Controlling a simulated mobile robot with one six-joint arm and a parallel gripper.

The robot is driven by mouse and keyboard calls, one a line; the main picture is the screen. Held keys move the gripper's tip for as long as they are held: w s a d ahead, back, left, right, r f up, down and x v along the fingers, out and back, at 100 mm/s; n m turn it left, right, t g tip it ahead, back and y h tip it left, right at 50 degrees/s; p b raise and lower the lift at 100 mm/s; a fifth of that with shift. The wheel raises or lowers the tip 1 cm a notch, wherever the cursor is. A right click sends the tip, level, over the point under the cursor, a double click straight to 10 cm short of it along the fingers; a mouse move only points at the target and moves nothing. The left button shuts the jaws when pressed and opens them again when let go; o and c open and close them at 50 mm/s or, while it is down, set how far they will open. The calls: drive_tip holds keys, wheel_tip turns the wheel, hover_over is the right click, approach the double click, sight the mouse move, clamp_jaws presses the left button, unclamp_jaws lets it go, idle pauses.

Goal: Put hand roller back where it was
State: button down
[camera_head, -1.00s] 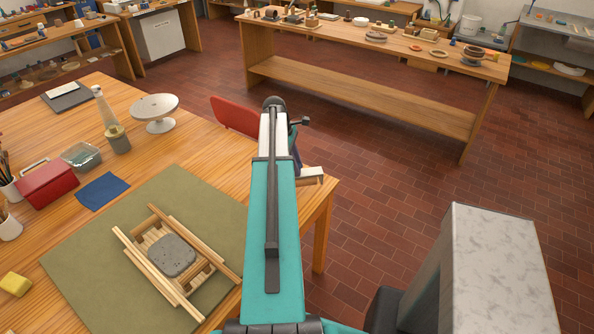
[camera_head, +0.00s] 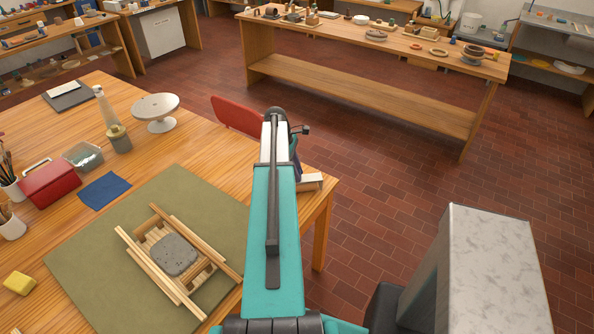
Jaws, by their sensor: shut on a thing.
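My teal arm reaches forward over the right side of the wooden table (camera_head: 150,164) and bends at a dark elbow joint. My gripper is hidden behind the arm, so its jaws and what is between them do not show. I do not clearly see a hand roller. A small pale block-like piece (camera_head: 312,182) shows just right of the arm near the table's right corner; I cannot tell what it is. On the olive mat (camera_head: 85,258), a grey slab (camera_head: 174,255) lies on wooden slats between wooden strips.
A blue cloth (camera_head: 104,190), red box (camera_head: 55,183), clear tub (camera_head: 83,156), bottle (camera_head: 103,104), white turntable (camera_head: 155,106) and yellow sponge (camera_head: 19,283) stand left of the arm. A red chair back (camera_head: 232,113) is beyond the table. Brick floor (camera_head: 400,190) is open to the right.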

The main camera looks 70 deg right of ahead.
drive_tip(key=shift+s+a+f, duration=0.1)
drive_tip(key=shift+a+f, duration=0.1)
drive_tip(key=shift+f, duration=0.5)
idle(0.3)
drive_tip(key=c, duration=1.7)
unclamp_jaws()
drive_tip(key=shift+c, duration=0.2)
drive_tip(key=o, duration=0.3)
drive_tip(key=shift+d+f, duration=0.1)
drive_tip(key=shift+f, duration=0.05)
drive_tip(key=shift+r, duration=0.3)
drive_tip(key=shift+d+r, duration=0.1)
drive_tip(key=shift+r, duration=0.4)
drive_tip(key=b+v, duration=0.4)
drive_tip(key=v, duration=0.8)
